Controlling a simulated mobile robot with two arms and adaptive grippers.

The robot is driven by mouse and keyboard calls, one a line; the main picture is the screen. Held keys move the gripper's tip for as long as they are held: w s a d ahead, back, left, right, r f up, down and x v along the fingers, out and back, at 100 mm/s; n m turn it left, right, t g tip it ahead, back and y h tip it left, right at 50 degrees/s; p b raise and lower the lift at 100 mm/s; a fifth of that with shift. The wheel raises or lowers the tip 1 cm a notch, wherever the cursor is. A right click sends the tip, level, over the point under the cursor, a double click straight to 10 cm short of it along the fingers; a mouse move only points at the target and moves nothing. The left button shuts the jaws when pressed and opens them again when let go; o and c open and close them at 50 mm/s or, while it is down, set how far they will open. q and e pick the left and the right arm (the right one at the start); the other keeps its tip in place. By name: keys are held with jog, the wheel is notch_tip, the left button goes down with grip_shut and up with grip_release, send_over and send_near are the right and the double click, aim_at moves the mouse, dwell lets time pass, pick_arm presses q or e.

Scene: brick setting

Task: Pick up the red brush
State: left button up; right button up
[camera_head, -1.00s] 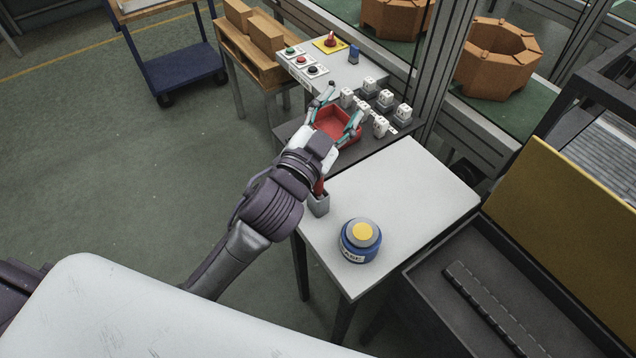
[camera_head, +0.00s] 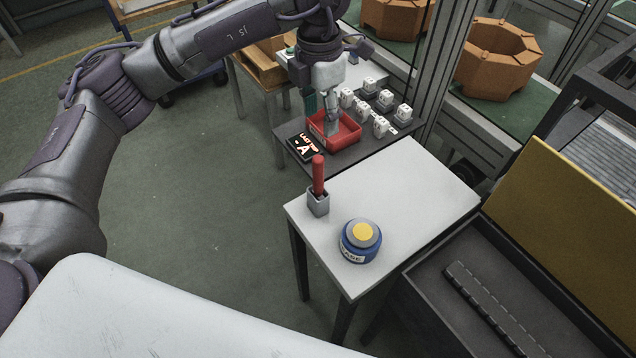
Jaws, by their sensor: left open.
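The red brush (camera_head: 318,172) stands upright in a small grey holder (camera_head: 318,204) at the left corner of the white table (camera_head: 415,195). Only its red handle shows; its lower end is hidden in the holder. My left gripper (camera_head: 322,122) points down at the red tray (camera_head: 350,137) behind the brush, apart from the brush. It is open, and I see nothing held between its fingers. My right gripper is not in view.
A blue tin with a yellow top (camera_head: 359,241) stands on the white table, in front of the brush. A black sign (camera_head: 303,147) lies beside the red tray. Several white blocks (camera_head: 381,126) stand right of the tray. The white table's right part is clear.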

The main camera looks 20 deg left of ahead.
aim_at(318, 158)
pick_arm(q)
jog(key=f+p, duration=0.2)
jog(key=f, duration=0.6)
jog(key=shift+a+f, duration=0.1)
jog(key=shift+a, duration=0.1)
jog(key=shift+f+p, duration=0.3)
jog(key=shift+p, duration=0.1)
notch_tip(318, 158, down, 4)
jog(key=shift+w+r+p, duration=0.1)
jog(key=shift+r+p, duration=0.1)
jog(key=shift+p, duration=0.8)
jog(key=shift+f, duration=0.55)
grip_shut()
